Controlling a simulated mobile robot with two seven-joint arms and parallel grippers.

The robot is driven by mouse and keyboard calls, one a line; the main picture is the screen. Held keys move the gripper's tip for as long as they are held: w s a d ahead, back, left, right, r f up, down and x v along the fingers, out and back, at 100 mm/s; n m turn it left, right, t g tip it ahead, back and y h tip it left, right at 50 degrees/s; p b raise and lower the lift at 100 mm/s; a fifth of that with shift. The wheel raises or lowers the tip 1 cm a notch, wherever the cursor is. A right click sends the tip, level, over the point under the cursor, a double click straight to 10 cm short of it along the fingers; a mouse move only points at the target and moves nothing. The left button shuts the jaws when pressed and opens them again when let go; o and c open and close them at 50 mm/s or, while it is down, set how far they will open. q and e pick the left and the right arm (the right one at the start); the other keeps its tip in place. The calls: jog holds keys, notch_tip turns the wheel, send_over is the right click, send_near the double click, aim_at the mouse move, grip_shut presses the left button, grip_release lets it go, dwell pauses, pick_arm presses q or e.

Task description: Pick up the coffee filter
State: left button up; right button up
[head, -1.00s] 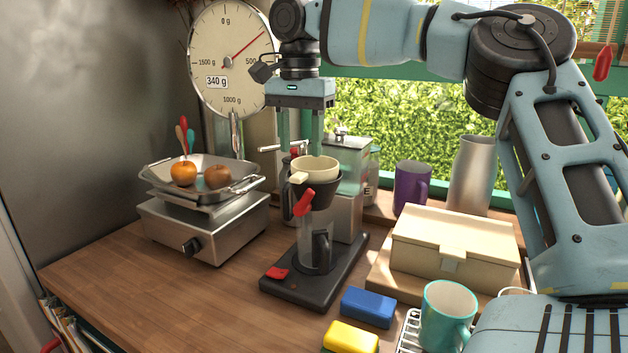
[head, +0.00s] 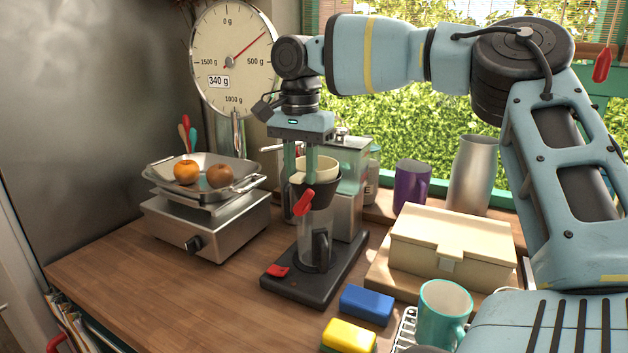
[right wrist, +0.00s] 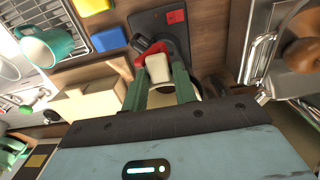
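The coffee filter (head: 322,170) is a cream cup with a short tab handle, seated in the black holder (head: 318,193) of the coffee maker (head: 322,240). In the right wrist view, the filter's pale tab (right wrist: 157,67) shows between my fingers. My right gripper (head: 300,168) points straight down over the filter's near-left side. Its two green fingers stand apart on either side of the tab, and the right wrist view shows gaps beside it (right wrist: 159,80). It is open and holds nothing. Part of the filter's rim is behind the fingers. My left gripper is not in view.
A scale (head: 205,222) with fruit in its pan stands left of the coffee maker. A cream box (head: 452,240), a purple mug (head: 410,185) and a metal vessel (head: 472,175) are to the right. Blue (head: 367,305) and yellow (head: 349,336) sponges and a teal mug (head: 442,310) are in front.

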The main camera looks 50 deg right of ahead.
grip_shut()
notch_tip(320, 180, up, 10)
jog(key=shift+b, duration=0.35)
jog(key=shift+a+f, duration=0.1)
